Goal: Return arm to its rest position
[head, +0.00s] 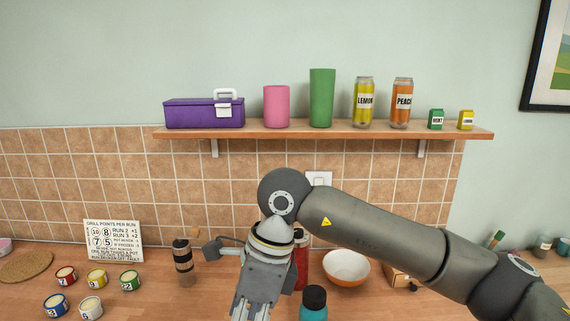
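My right arm (385,225) comes in from the right, dark grey, and reaches across the counter to the middle of the view. Its wrist bends downward there. My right gripper (256,304) points down over the counter's front part. Its fingertips are cut off by the bottom edge, so I cannot see whether it is open or holds anything. My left arm and gripper are not in view.
Close right of the gripper stand a red bottle (301,265), a teal bottle (314,312) and an orange-white bowl (346,268). A dark-banded cylinder (183,264) and several small cans (97,279) stand left. A loaded shelf (330,130) hangs above the arm.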

